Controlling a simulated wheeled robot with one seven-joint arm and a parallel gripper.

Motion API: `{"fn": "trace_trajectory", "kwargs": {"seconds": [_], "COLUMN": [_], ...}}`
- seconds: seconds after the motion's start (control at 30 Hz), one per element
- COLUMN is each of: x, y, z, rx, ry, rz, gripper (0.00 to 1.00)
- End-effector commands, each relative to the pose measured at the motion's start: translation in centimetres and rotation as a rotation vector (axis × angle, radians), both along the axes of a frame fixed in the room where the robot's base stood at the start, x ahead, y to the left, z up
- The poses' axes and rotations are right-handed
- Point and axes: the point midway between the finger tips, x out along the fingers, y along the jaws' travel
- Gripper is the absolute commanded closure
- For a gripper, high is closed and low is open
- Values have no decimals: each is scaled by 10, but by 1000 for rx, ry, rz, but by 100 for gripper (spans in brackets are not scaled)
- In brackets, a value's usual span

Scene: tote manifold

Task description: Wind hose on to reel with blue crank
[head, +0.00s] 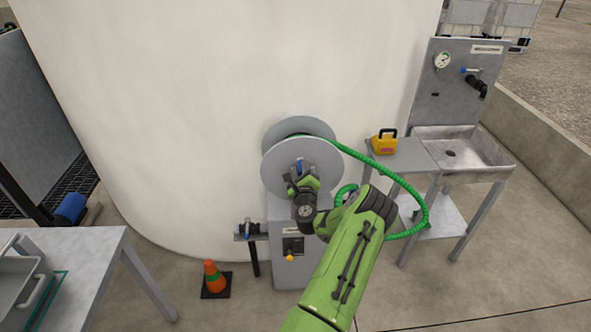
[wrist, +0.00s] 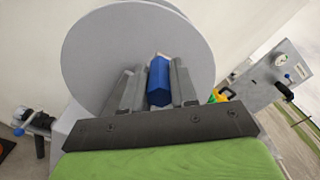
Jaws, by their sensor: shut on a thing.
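The hose reel (head: 285,165) has two grey discs and stands on a grey cabinet in front of the white tank. The green hose (head: 385,172) leaves the top of the reel, loops out to the right and curves back behind my arm. The blue crank handle (wrist: 159,80) sits between the fingers of my gripper (wrist: 152,90) in the wrist view, in front of the reel's disc (wrist: 105,50). In the head view my gripper (head: 300,177) is at the reel face, with only a little of the blue handle (head: 299,165) showing. The gripper is shut on the handle.
A sink stand (head: 455,165) with a gauge panel is at the right; a yellow can (head: 384,143) sits on its side shelf. A metal table (head: 85,260) fills the lower left.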

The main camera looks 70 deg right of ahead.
Motion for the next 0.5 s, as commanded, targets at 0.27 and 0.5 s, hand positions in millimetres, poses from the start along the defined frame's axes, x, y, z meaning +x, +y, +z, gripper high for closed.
{"fn": "trace_trajectory", "kwargs": {"seconds": [0.27,0.5], "x": [-9,-10], "y": [-4,-5], "z": [0,0], "rx": [-2,-3], "ry": [8,8], "rz": [-3,-4], "gripper": [100,100]}}
